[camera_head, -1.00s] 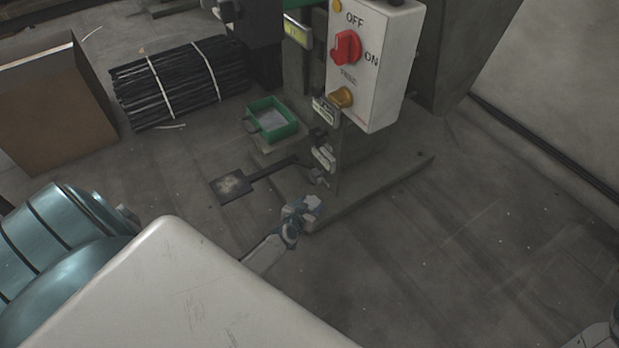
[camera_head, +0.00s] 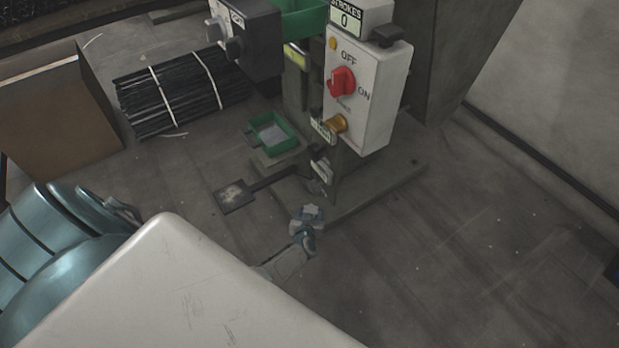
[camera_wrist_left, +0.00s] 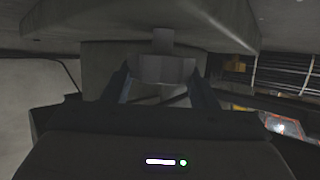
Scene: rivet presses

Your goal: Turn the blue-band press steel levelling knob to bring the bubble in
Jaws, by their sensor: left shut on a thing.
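The steel levelling knob (camera_wrist_left: 168,68) is a pale grey faceted piece under the press, on a short stem in the left wrist view. My left gripper (camera_wrist_left: 167,82) has one finger on each side of it and is shut on it. In the head view my left gripper (camera_head: 306,217) is low at the front corner of the press base (camera_head: 375,195), and its fingers largely hide the knob. No blue band or level bubble can be made out. My right gripper is not in view.
The press carries a white switch box (camera_head: 368,95) with a red switch (camera_head: 342,82). A pedal (camera_head: 235,194) and a green tray (camera_head: 272,135) are near its base. A bundle of black rods (camera_head: 180,92) and a cardboard box (camera_head: 65,112) stand left. The floor at right is clear.

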